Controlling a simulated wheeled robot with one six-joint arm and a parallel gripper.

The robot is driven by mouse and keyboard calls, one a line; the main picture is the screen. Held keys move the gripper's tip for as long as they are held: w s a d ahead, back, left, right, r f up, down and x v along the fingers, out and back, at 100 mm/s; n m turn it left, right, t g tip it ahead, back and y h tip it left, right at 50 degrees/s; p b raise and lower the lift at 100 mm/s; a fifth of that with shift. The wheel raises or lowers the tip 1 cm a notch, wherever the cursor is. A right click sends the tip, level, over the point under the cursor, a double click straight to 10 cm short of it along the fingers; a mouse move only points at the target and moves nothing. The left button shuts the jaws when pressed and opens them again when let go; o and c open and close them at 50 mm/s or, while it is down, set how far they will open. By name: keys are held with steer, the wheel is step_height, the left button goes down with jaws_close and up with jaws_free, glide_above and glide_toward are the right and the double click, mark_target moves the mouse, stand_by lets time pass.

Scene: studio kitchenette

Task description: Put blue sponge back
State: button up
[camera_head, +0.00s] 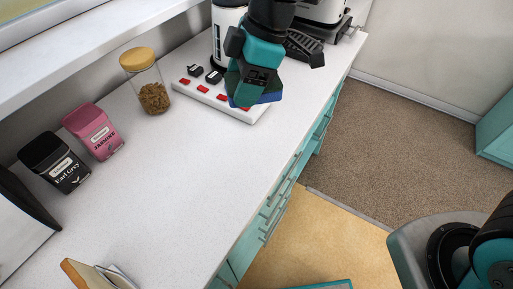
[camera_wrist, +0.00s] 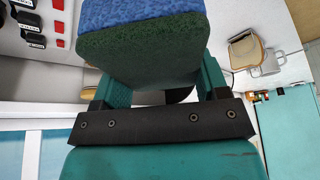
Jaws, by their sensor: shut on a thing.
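The blue sponge (camera_wrist: 140,45) is blue on one face with a dark green layer on the other. It fills the upper middle of the wrist view, between the two teal fingers of my gripper (camera_wrist: 153,88), which is shut on it. In the head view, my gripper (camera_head: 243,98) is over the far part of the white counter, above a white rack with red labels (camera_head: 258,116). Only a small blue edge of the sponge (camera_head: 270,98) shows there. I cannot tell whether the sponge touches the rack.
Black items (camera_head: 214,76) sit on the rack. A wooden-lidded jar (camera_head: 152,95), a pink tin (camera_head: 95,131) and a black tin (camera_head: 55,162) stand along the wall side. A white canister (camera_head: 228,20) stands behind the rack. The middle of the counter (camera_head: 170,190) is clear.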

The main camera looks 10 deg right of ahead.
mark_target(241, 154)
step_height(241, 154, down, 18)
steer(key=p, duration=0.2)
steer(key=shift+p, duration=0.35)
steer(key=shift+f, duration=0.1)
steer(key=shift+f, duration=0.1)
steer(key=shift+f, duration=0.15)
steer(key=o, duration=0.8)
steer(key=shift+r, duration=0.25)
